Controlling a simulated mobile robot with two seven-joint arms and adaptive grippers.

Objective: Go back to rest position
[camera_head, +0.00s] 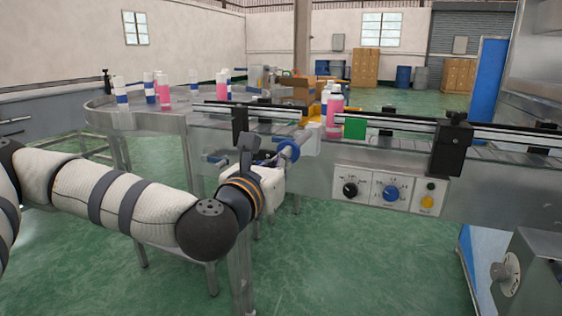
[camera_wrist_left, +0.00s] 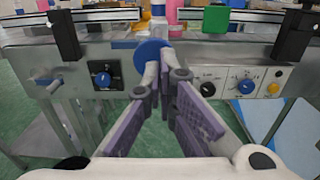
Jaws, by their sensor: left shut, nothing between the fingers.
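My left arm comes in from the left in the head view. Its gripper (camera_head: 274,176) is in front of the conveyor's front side, below the rail, and is partly hidden by my wrist. In the left wrist view the gripper (camera_wrist_left: 166,92) shows its purple finger pads. It is shut with nothing between the fingers. A blue round handwheel (camera_head: 289,149) on the conveyor is close beyond it, and also shows in the left wrist view (camera_wrist_left: 151,50); I cannot tell whether they touch. My right gripper is in neither view.
The conveyor (camera_head: 290,170) runs across, with a control panel (camera_head: 388,191) on its front. A pink bottle (camera_head: 334,112) stands on it near a green square (camera_head: 354,128). Several bottles stand on the round table (camera_head: 160,121) at the left. Green floor lies open in front.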

